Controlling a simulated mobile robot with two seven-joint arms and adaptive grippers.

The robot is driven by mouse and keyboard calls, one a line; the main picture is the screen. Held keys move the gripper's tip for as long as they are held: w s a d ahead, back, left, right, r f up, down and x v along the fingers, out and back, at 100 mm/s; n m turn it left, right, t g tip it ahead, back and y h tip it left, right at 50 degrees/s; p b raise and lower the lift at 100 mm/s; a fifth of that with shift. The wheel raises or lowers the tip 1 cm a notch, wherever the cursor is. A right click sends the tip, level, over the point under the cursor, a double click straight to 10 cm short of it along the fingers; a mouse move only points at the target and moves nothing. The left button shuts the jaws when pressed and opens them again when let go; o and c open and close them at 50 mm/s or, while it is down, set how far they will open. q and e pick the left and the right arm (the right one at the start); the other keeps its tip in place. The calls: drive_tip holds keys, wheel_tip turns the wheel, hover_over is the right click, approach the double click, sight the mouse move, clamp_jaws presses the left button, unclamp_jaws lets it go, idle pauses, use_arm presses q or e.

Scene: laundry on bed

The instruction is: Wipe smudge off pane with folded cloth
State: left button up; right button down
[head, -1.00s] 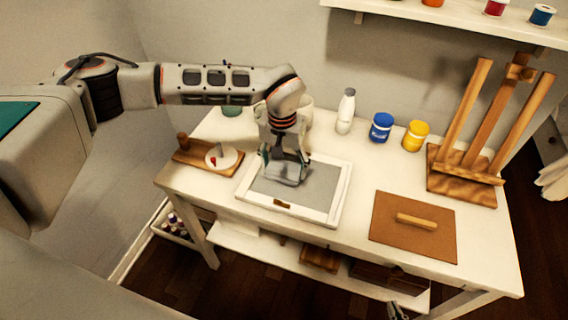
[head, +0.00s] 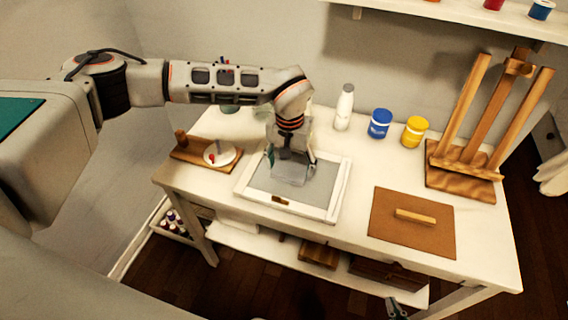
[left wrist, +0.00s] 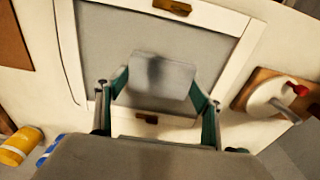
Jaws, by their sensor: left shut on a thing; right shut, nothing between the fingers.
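The pane (head: 317,190) is a grey sheet in a white frame lying flat on the white table; it also fills the upper middle of the left wrist view (left wrist: 100,55). My left gripper (head: 291,160) is shut on a grey folded cloth (head: 294,173). The cloth is over the back-middle part of the pane; I cannot tell whether it touches it. In the left wrist view the cloth (left wrist: 165,85) sits between the fingertips. A dark blurred patch shows there, and I cannot tell whether it is smudge or shadow. My right gripper (head: 397,309) shows only partly at the bottom edge, shut and empty.
Left of the pane is a wooden board (head: 190,152) with a white palette (head: 220,154). A white bottle (head: 345,107), blue jar (head: 380,123) and yellow jar (head: 415,131) stand behind. To the right are a brown board with a handle (head: 400,240) and a wooden easel (head: 462,178).

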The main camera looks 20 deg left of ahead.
use_arm(q)
drive_tip(key=shift+d, duration=0.8)
drive_tip(key=shift+s+d, duration=0.15)
drive_tip(key=shift+d, duration=1.7)
drive_tip(key=shift+a+r+p, duration=0.1)
drive_tip(key=shift+a+p, duration=0.3)
drive_tip(key=shift+a, duration=1.15)
drive_tip(key=shift+a+p, duration=0.5)
drive_tip(key=shift+a, duration=1.4)
drive_tip(key=shift+a+f, duration=0.25)
drive_tip(key=shift+a, duration=0.1)
